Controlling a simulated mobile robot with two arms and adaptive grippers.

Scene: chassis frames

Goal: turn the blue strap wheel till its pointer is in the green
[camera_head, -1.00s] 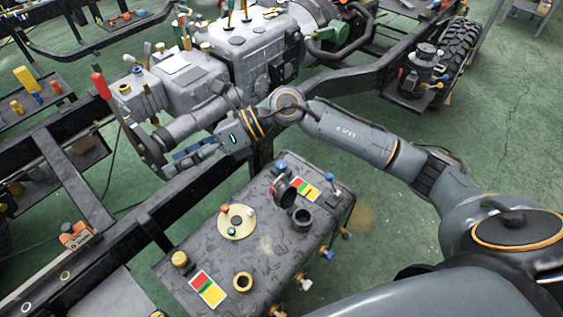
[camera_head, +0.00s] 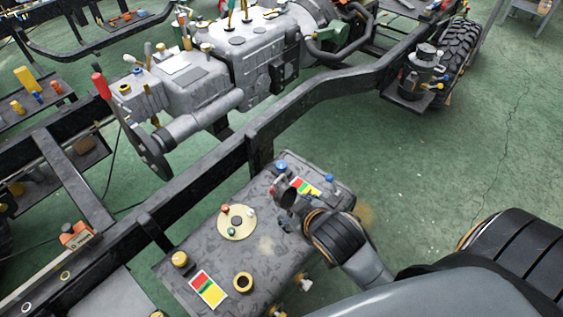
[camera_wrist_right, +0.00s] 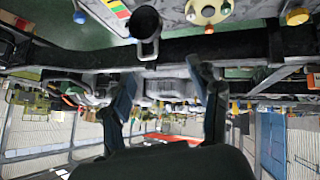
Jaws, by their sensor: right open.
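A grey tank (camera_head: 205,240) is strapped beside the black frame rail. Small blue knobs sit at its far end, one at the back corner (camera_head: 281,165) and one to the right (camera_head: 329,178); I cannot tell which is the strap wheel. A red, yellow and green label (camera_head: 305,185) lies between them; no pointer can be made out. My left gripper is not in view.
Green floor is free at the right.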

